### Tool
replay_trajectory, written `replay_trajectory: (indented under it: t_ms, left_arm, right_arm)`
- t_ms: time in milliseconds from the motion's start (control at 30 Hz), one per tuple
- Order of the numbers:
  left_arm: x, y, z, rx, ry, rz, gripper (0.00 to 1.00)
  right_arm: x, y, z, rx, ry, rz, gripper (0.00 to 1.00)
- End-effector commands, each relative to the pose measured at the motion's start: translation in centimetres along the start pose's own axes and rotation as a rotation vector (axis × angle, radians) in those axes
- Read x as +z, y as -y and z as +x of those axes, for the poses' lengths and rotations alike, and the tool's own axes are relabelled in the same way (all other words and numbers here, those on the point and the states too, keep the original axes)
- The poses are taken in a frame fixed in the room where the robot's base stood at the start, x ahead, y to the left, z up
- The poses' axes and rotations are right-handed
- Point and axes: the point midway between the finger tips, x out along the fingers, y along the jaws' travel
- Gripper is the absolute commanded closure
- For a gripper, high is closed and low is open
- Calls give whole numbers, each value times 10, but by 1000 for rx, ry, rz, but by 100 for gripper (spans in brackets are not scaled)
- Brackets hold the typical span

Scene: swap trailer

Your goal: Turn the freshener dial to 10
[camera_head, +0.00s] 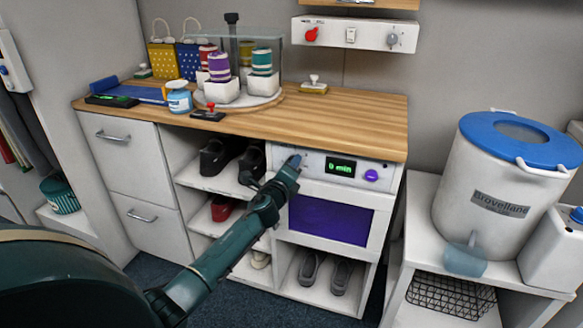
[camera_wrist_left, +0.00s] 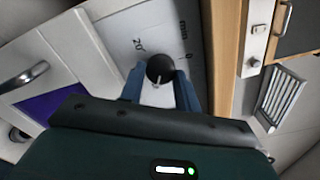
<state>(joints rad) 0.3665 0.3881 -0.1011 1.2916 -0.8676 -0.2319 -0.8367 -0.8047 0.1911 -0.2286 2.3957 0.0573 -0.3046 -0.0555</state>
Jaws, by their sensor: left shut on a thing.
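The freshener dial (camera_wrist_left: 160,68) is a dark round knob in the left wrist view, with a pale pointer mark towards the bottom of the picture. The marks "20", "min" and "0" are printed around it. My left gripper (camera_wrist_left: 159,88) is shut on the dial, with one blue finger on each side. In the head view my left gripper (camera_head: 294,163) is at the left end of the white control panel (camera_head: 313,162) and hides the dial. The display (camera_head: 341,167) reads "0 min" in green. My right gripper is not in view.
A purple knob (camera_head: 371,175) is at the panel's right end, above a door with a purple window (camera_head: 330,220). The wooden counter (camera_head: 370,115) overhangs the panel. Shoes fill shelves beside and below. A blue-lidded bucket (camera_head: 490,200) stands at the right.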

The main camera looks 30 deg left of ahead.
Motion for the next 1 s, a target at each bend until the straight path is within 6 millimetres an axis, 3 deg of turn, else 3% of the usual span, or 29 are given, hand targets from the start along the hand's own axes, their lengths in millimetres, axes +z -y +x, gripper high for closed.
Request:
replay_trajectory:
  t_ms: [267, 600, 767, 1000]
  left_arm:
    - [0, 0, 0, 0, 1, -1, 47]
    - [0, 0, -5, 0, 0, -1, 47]
    - [1, 1, -27, 1, -1, 0, 47]
    - [0, 0, -79, 2, -2, 0, 47]
  right_arm:
    - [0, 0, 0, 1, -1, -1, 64]
    - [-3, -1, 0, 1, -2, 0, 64]
    - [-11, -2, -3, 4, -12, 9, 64]
    - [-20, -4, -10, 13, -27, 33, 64]
